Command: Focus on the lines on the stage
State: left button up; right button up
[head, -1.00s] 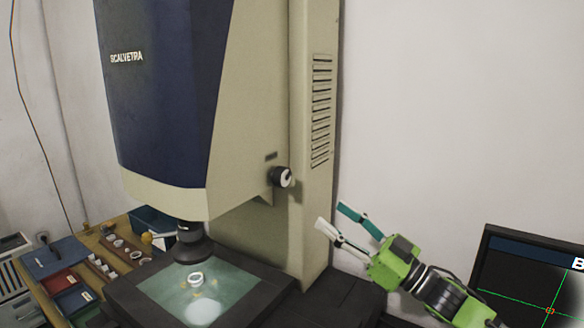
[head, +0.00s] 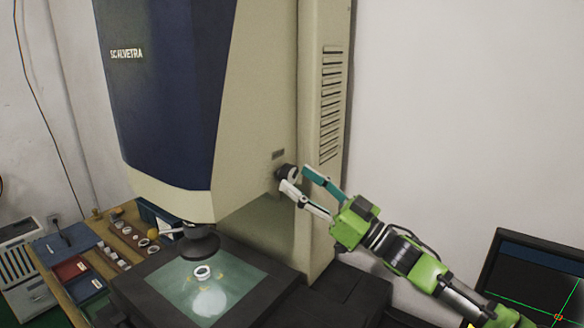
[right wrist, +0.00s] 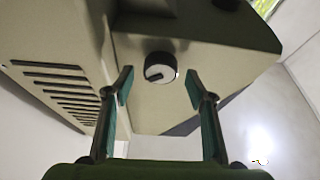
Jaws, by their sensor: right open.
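The focus knob (head: 287,172), dark with a pale face, sticks out of the side of the measuring machine (head: 255,120). It also shows in the right wrist view (right wrist: 160,67), between and beyond the fingertips. My right gripper (head: 295,178) is open and empty, its fingertips close to the knob in the head view. In the right wrist view the two fingers (right wrist: 160,80) stand apart on either side of the knob, not closed on it. The glass stage (head: 205,285) is lit and carries a white ring (head: 203,273) under the lens (head: 199,243). Lines on the stage are too small to tell. My left gripper is not in view.
A monitor (head: 530,270) with green crossing lines and an orange mark stands at the lower right. The wall behind my right arm is clear.

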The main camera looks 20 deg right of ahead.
aim_at(295, 177)
jog(key=shift+p+x, duration=0.35)
jog(key=shift+x, duration=1.25)
jog(key=c, duration=1.1)
jog(key=shift+n+y, duration=0.3)
jog(key=shift+n, duration=0.1)
jog(key=n+g+y, duration=0.1)
jog(key=n, duration=0.2)
jog(key=n+g+y, duration=0.1)
jog(key=n+g, duration=0.1)
jog(key=n, duration=0.1)
jog(key=shift+n, duration=0.3)
jog(key=n+g, duration=0.1)
jog(key=n, duration=0.2)
jog(key=n+g, duration=0.1)
jog(key=n, duration=0.2)
jog(key=shift+s+g, duration=0.1)
jog(key=shift+g, duration=0.3)
jog(key=shift+n+y, duration=0.3)
